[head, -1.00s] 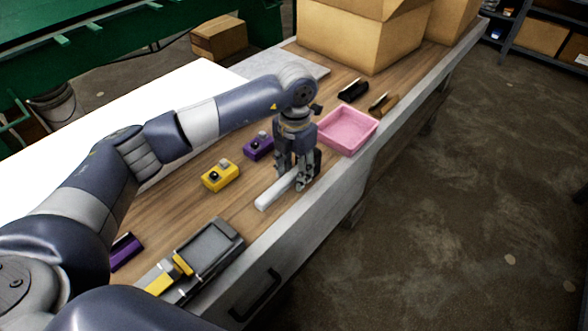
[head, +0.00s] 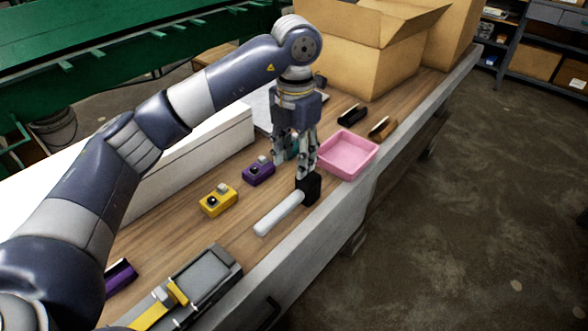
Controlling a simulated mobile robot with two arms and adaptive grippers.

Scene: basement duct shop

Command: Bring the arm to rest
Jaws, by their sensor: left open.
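My left arm comes in from the left, and its gripper (head: 292,165) points down over the wooden workbench (head: 190,245). Its fingers are apart with nothing held between them. Just below and in front of the fingers, a mallet-like tool with a white handle (head: 278,213) and a black head (head: 309,189) lies on the bench near its front edge. The fingertips look a little above the black head; the exact gap is hard to tell. My right gripper is not in view.
A pink tray (head: 349,171) is right of the gripper, with black (head: 351,115) and brown (head: 382,127) items behind. Purple (head: 258,172) and yellow (head: 218,200) button boxes lie left. A grey device (head: 203,277) is in front. Cardboard boxes (head: 370,62) stand at the back.

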